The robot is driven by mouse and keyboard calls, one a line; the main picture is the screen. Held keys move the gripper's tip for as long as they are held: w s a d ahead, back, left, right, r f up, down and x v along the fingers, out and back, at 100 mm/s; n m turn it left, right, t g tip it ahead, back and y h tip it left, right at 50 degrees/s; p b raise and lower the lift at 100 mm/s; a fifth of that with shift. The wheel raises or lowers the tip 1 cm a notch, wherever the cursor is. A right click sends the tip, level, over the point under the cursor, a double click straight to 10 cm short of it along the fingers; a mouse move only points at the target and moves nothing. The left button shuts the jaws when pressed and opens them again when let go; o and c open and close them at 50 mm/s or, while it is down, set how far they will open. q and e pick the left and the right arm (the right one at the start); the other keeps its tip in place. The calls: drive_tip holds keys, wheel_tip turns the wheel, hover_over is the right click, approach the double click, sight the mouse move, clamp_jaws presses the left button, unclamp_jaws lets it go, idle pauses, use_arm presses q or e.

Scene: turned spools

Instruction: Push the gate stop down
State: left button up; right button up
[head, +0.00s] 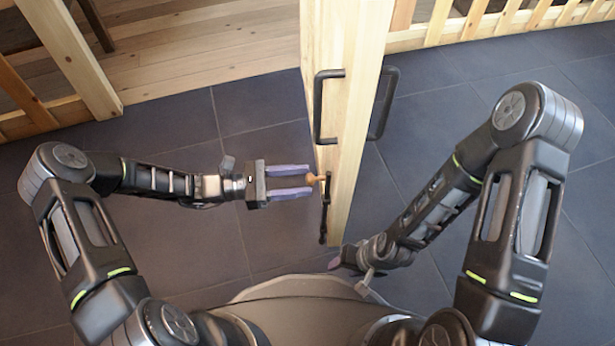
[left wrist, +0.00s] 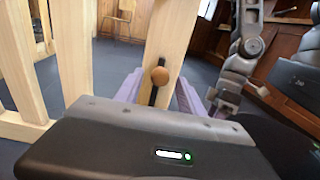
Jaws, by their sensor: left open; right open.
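The gate (head: 352,100) is a pale wooden leaf standing open in front of me, seen nearly edge-on in the head view. Its stop has a black rod (head: 325,213) low on the gate's side and a round brown wooden knob (head: 312,179).
Black pull handles (head: 328,105) (head: 388,103) stick out on both sides of the gate. Slatted wooden railings (head: 470,25) run along the back. Dark tiled floor (head: 180,240) is clear around the gate.

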use_arm(q)
drive_tip(key=a, duration=0.5)
drive_tip(key=shift+s+p, duration=0.3)
drive_tip(key=shift+p, duration=0.1)
